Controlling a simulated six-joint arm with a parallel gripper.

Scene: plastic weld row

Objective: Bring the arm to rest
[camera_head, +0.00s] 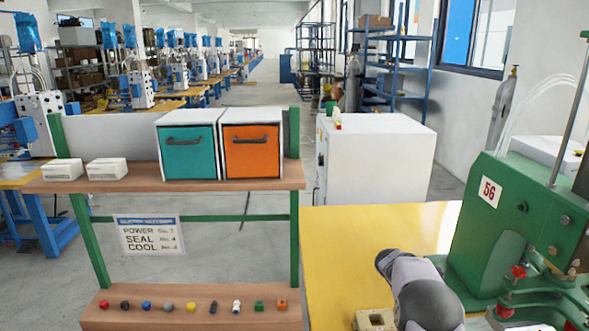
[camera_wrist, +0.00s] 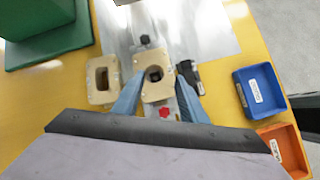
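My gripper (camera_wrist: 160,78) shows in the wrist view as two blue-grey fingers spread apart, pointing down over the work area. A beige block (camera_wrist: 153,92) with a dark opening lies between and below the fingertips; I see no clear grip on it. A second beige block (camera_wrist: 102,78) with an open slot lies to its left. In the head view my arm (camera_head: 424,295) reaches in at the bottom, over the yellow table (camera_head: 335,255), and the gripper itself is hidden. A beige block (camera_head: 375,319) shows beside the arm.
A green machine (camera_head: 500,215) marked 56 stands close on the right. A blue bin (camera_wrist: 257,92) and an orange bin (camera_wrist: 284,150) sit on the right in the wrist view. A wooden shelf (camera_head: 235,184) holds a teal box (camera_head: 188,158) and an orange box (camera_head: 251,158).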

